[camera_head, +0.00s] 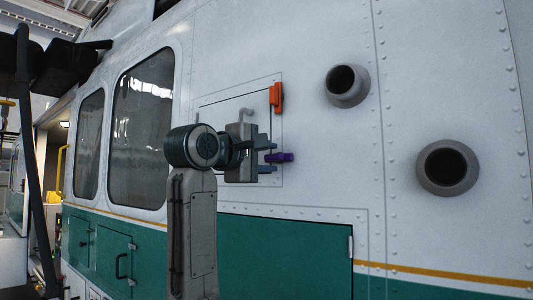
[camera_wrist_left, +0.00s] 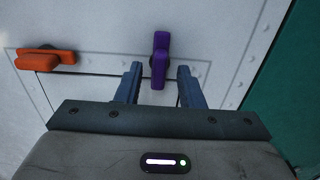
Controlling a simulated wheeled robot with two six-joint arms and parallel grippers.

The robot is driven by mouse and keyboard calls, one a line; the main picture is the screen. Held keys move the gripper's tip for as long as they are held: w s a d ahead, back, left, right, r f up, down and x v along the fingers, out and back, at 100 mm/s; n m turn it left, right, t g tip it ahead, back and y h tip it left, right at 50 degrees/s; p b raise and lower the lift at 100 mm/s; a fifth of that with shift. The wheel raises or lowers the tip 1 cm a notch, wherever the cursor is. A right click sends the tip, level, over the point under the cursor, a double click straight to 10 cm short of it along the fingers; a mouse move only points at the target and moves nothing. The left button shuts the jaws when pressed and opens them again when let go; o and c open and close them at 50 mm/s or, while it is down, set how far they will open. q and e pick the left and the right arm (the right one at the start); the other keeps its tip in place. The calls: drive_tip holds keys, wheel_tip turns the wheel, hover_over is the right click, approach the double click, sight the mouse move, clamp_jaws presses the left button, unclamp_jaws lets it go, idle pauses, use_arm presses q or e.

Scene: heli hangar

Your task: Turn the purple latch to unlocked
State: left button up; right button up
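The purple latch (camera_head: 283,157) sits on a panel on the white helicopter side, near the panel's right edge, and sticks out level to the right in the head view. In the left wrist view the purple latch (camera_wrist_left: 160,58) stands between and just beyond the fingertips. My left gripper (camera_head: 272,157) is open, with its two fingers (camera_wrist_left: 158,72) on either side of the latch's line and a gap to each. I cannot tell whether the fingers reach around it. An orange latch (camera_head: 276,97) is above it, upright; it also shows in the left wrist view (camera_wrist_left: 45,59). My right gripper is not in view.
The panel (camera_head: 236,98) has a riveted border. Two round grey pipes (camera_head: 347,86) (camera_head: 447,167) stick out of the wall to the right. Windows (camera_head: 142,96) are at the left, and a green lower section (camera_head: 280,255) lies below.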

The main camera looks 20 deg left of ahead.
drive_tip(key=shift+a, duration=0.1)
use_arm(q)
clamp_jaws()
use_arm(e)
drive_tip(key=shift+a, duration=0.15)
